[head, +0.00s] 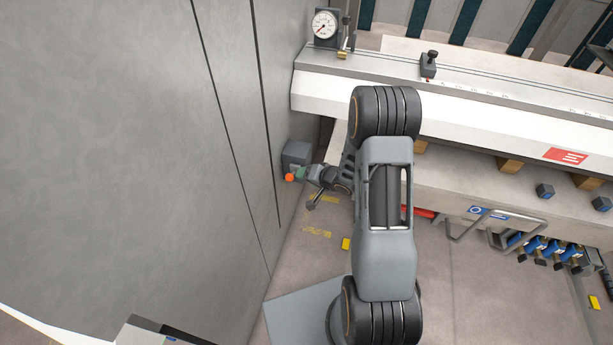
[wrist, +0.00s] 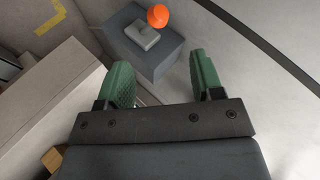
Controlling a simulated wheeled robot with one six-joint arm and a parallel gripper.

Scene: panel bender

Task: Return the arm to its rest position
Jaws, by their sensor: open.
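My gripper (wrist: 162,84) shows in the wrist view with its two green fingers apart and nothing between them. In the head view my gripper (head: 301,173) is small and sits beyond my arm, close to a grey box with an orange knob. My arm (head: 385,215) is stretched forward from the bottom of the head view, and its far joint covers part of the white machine beam. Whether the fingers touch the grey box cannot be told.
The grey box (wrist: 150,50) bears an orange knob (wrist: 158,16). A tall grey panel (head: 130,130) stands close on the left. The white beam (head: 480,120) carries a dial gauge (head: 324,27) and a black-knobbed clamp (head: 429,65). A metal handle (head: 490,222) sticks out at right.

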